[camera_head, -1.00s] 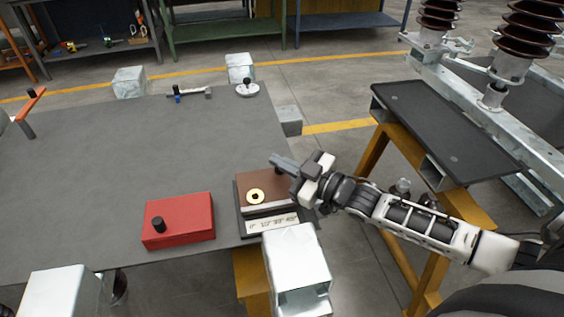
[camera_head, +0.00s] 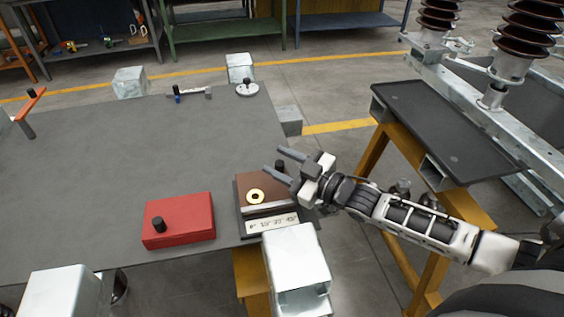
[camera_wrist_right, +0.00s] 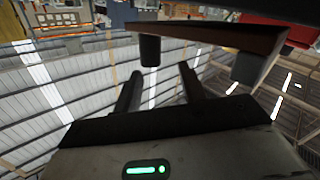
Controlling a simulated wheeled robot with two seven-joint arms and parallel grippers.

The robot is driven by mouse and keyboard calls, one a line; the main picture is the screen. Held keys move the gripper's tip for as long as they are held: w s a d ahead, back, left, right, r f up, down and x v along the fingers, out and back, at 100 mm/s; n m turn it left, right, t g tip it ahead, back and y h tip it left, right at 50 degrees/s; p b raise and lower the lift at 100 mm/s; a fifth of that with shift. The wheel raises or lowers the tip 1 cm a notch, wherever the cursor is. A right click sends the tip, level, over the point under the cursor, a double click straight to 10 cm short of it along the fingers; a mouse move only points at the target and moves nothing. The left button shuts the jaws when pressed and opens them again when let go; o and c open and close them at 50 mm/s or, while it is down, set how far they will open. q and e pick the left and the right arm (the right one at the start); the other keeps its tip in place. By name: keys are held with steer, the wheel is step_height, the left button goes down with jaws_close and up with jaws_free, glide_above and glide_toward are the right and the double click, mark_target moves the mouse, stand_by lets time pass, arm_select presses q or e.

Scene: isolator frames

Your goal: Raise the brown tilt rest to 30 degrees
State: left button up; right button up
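The brown tilt rest (camera_head: 247,186) lies at the table's right front edge, with a brass ring (camera_head: 255,196) on its plate and an angle scale (camera_head: 270,222) along its front. I cannot read its angle. A dark knob (camera_head: 280,165) stands at its far right corner. My right gripper (camera_head: 273,160) is open, its two fingers reaching left on either side of the knob in the head view. In the right wrist view, the knob (camera_wrist_right: 150,50) hangs from the plate (camera_wrist_right: 215,38) just past the spread fingertips, centred between them. My left gripper is out of view.
A red box (camera_head: 180,215) with a black knob sits left of the rest. A metal block (camera_head: 297,265) stands in front of it. A dark-topped stand (camera_head: 445,130) is to the right of my arm. The grey table (camera_head: 130,160) is clear in the middle.

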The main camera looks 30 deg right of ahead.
steer(key=v, duration=1.6)
steer(key=shift+p, duration=0.35)
steer(key=shift+c, duration=0.2)
